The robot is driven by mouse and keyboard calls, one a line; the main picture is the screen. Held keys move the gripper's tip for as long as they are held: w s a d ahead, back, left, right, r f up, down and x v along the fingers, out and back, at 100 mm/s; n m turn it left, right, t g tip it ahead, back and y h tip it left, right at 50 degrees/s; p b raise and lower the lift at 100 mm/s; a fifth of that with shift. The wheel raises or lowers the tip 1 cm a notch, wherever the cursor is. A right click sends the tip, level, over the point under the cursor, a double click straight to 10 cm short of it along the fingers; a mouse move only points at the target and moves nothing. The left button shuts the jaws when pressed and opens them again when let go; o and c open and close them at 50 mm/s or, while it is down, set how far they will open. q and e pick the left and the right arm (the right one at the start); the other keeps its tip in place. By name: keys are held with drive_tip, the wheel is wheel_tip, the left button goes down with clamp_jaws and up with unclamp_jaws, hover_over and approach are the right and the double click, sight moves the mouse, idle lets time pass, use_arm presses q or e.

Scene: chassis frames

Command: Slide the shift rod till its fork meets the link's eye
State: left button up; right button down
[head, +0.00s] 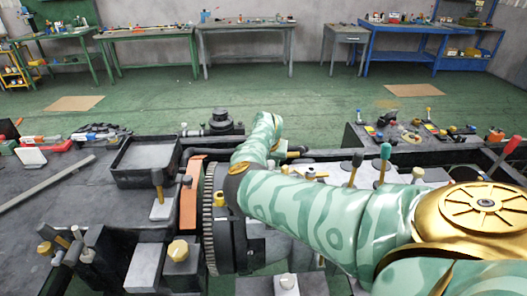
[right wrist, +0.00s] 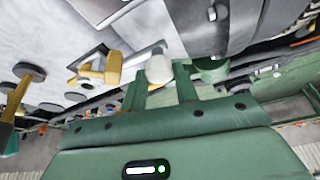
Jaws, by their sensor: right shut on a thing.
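My right gripper (right wrist: 160,75) shows two green fingers in the right wrist view, shut on a pale rounded knob (right wrist: 158,69). Beside the knob, to its left, is a yellow piece with short prongs (right wrist: 103,68), which looks like a fork. A short grey bar (right wrist: 143,55) runs from it toward the upper right. I cannot tell for sure which part is the shift rod or the link's eye. In the head view my mint-green right arm reaches across the chassis, and its forearm hides the fingers and the held part. My left gripper is not in view.
A toothed ring (head: 209,220) stands left of my arm, with an orange plate (head: 191,193) beside it. A dark tray (head: 145,160) lies further left. Loose parts lie on the far-right bench top.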

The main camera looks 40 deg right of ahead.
drive_tip(key=c, duration=1.1)
unclamp_jaws()
drive_tip(key=shift+o, duration=0.2)
drive_tip(key=p+v, duration=0.3)
drive_tip(key=v, duration=1.3)
drive_tip(key=shift+a+r, duration=0.1)
